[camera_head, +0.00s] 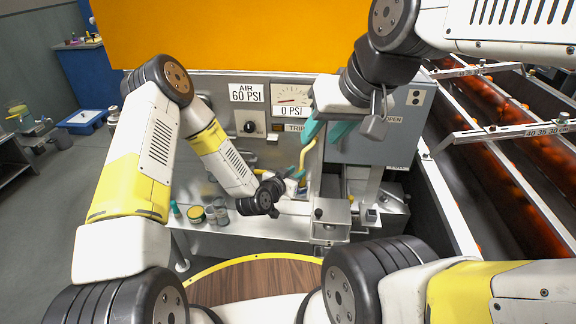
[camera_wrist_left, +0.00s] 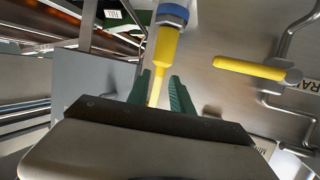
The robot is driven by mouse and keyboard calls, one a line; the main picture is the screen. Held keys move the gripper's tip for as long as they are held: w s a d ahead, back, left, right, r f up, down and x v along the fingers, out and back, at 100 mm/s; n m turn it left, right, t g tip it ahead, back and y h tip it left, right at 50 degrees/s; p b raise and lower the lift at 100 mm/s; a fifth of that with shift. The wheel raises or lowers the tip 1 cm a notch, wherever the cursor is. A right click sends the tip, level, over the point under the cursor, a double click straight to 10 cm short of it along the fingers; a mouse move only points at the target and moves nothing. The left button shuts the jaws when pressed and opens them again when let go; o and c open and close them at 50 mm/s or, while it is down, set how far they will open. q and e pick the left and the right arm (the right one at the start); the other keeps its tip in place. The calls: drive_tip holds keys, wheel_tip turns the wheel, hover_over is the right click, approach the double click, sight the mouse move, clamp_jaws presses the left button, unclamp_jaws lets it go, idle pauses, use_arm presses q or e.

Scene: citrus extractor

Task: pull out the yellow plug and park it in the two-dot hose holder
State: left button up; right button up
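The yellow plug (camera_wrist_left: 164,46) shows in the left wrist view, its wide end against a blue ring (camera_wrist_left: 173,13) and a thinner yellow tail running toward me. My left gripper (camera_wrist_left: 159,92) is open, with one teal finger on each side of the tail and gaps visible.
The panel has an air gauge (camera_head: 292,97) and a black knob (camera_head: 249,127). A yellow-gripped handle (camera_wrist_left: 248,68) and bent metal rods are close beside the left gripper. Small jars (camera_head: 196,214) stand on the shelf. A conveyor with oranges runs along the right.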

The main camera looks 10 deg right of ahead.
use_arm(q)
drive_tip(key=x, duration=0.7)
drive_tip(key=shift+w+d+f, duration=0.15)
drive_tip(key=shift+w+d, duration=0.05)
drive_tip(key=shift+w, duration=0.05)
clamp_jaws()
